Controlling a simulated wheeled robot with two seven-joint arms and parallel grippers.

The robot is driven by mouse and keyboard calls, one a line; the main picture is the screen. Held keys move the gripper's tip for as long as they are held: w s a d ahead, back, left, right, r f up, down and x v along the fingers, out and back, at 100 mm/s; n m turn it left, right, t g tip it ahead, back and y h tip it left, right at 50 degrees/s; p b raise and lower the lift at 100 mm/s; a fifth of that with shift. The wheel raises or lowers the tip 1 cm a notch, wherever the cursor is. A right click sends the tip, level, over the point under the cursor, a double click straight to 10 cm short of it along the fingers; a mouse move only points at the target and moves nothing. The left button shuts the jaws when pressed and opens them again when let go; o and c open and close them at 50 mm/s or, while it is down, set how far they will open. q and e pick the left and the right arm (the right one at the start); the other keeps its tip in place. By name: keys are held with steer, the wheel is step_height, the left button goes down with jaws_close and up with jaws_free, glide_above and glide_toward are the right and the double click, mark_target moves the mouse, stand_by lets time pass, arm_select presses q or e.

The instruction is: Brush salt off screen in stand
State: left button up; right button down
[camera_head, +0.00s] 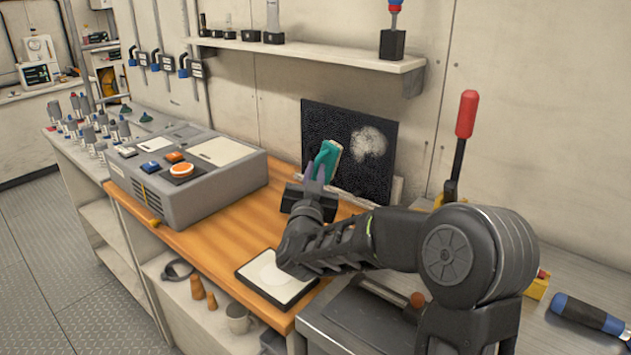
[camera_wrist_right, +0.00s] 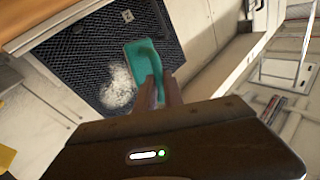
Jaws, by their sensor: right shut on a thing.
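The screen (camera_head: 345,170) is a black mesh panel standing upright in its stand (camera_head: 397,190) against the back wall; it also shows in the right wrist view (camera_wrist_right: 75,55). A white salt patch (camera_head: 369,143) lies on its upper right part; it also shows in the right wrist view (camera_wrist_right: 118,88). My right gripper (camera_head: 318,176) is shut on a teal brush (camera_head: 328,155), seen also in the right wrist view (camera_wrist_right: 143,62). The brush is in front of the screen, left of the salt in the head view. I cannot tell whether it touches the mesh. My left gripper is not in view.
A grey console (camera_head: 215,190) with buttons stands left on the orange bench top (camera_head: 215,245). A white pad with a dark rim (camera_head: 275,278) lies at the front edge. A shelf (camera_head: 330,55) hangs above. A red-handled tool (camera_head: 465,120) stands right of the screen.

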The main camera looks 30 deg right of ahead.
mark_target(337, 164)
steer(key=shift+d, duration=0.1)
steer(key=shift+w+d+p, duration=0.1)
steer(key=shift+w+d, duration=0.2)
steer(key=shift+d, duration=0.6)
steer(key=shift+w+d+p, duration=0.15)
steer(key=shift+w+d, duration=0.15)
steer(key=shift+d, duration=0.65)
steer(key=shift+w+d+p, duration=0.1)
steer(key=shift+w+d, duration=0.2)
steer(key=shift+d, duration=0.6)
steer(key=shift+w+d+b, duration=0.2)
steer(key=shift+d, duration=0.4)
steer(key=shift+w+d+b, duration=0.15)
steer(key=shift+d, duration=0.45)
steer(key=shift+s, duration=0.1)
steer(key=shift+s+d+b, duration=0.25)
steer(key=shift+s+b, duration=0.25)
steer(key=shift+s, duration=0.3)
steer(key=shift+s+d+b, duration=0.2)
steer(key=shift+s+b, duration=0.25)
steer(key=shift+s, duration=0.35)
